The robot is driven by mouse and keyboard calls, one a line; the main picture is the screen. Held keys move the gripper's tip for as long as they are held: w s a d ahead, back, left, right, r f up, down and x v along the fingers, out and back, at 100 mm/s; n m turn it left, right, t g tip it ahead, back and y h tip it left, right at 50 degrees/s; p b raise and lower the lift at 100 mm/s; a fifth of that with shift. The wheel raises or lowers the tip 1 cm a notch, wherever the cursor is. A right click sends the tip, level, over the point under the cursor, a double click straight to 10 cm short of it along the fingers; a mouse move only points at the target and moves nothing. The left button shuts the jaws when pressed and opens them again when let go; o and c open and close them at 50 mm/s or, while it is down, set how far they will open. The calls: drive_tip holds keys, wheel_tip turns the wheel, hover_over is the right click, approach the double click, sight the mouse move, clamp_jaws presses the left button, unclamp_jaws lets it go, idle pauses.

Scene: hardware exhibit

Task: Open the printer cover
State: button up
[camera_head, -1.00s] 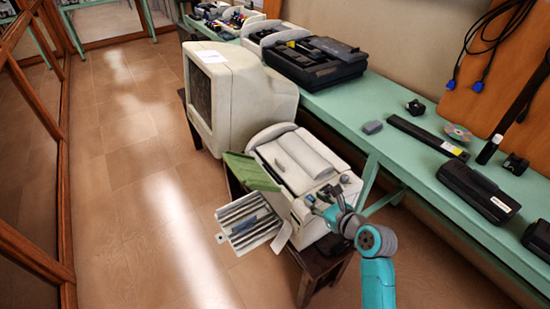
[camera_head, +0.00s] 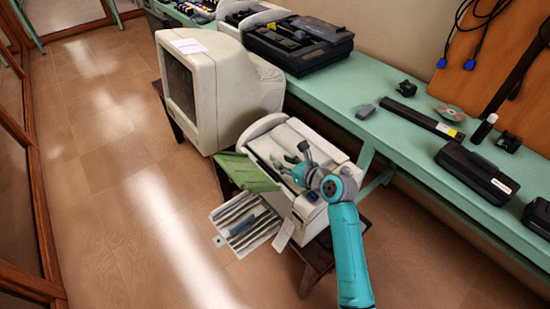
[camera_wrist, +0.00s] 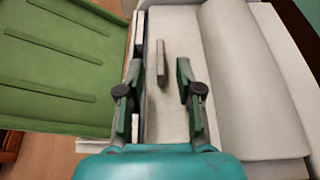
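The off-white printer (camera_head: 320,205) stands on a small dark table, with its pale cover (camera_head: 283,134) on top. The cover looks shut. My gripper (camera_head: 291,160) is over the top of the printer, coming from the front right. In the wrist view my gripper (camera_wrist: 159,75) is open, its two green-grey fingers apart above the pale surface (camera_wrist: 168,112). A narrow raised grey bar (camera_wrist: 161,62) shows between and just beyond the fingertips. I cannot tell whether the fingers touch the surface. My arm hides part of the printer's right side.
A green panel (camera_head: 250,172) sticks out from the printer's left, above a ribbed open tray (camera_head: 245,222). A bulky monitor (camera_head: 218,92) stands behind. A green bench (camera_head: 385,95) with black devices runs along the right. The floor at left is clear.

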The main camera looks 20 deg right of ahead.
sight(278, 160)
drive_tip(key=shift+x, duration=2.55)
drive_tip(key=shift+s, duration=0.1)
clamp_jaws()
